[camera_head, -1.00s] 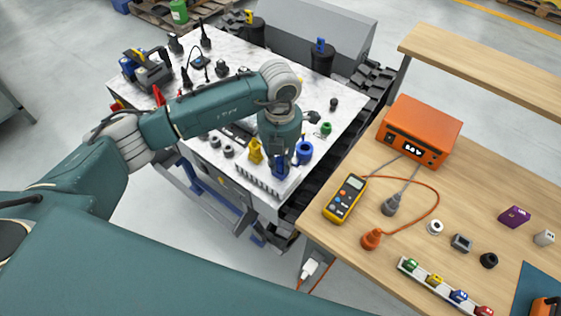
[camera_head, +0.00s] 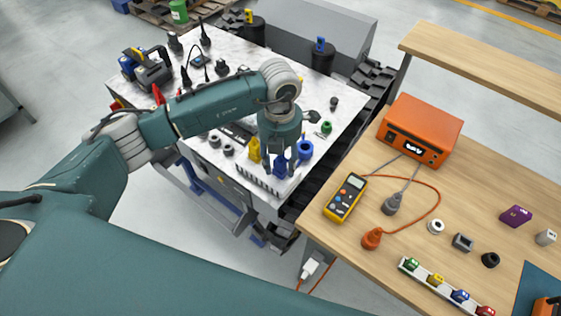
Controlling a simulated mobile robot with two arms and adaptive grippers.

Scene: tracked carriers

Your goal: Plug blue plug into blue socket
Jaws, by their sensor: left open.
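My left gripper (camera_head: 280,168) points down over the front right of the white-topped carrier (camera_head: 345,103). Its fingers are apart, one on either side of an upright blue piece (camera_head: 280,166). This piece stands low at the carrier's front edge, with its top partly hidden by the gripper. A round blue piece with a dark opening (camera_head: 305,149) stands just to the right, apart from it. At this size I cannot tell for sure which is the plug and which the socket, or whether one sits in the other. My right gripper is not in view.
A yellow piece (camera_head: 254,149) stands close left of the gripper, and a green one (camera_head: 326,128) behind to the right. A wooden bench (camera_head: 370,265) at right holds a yellow meter (camera_head: 345,197), an orange box (camera_head: 421,130) and cables.

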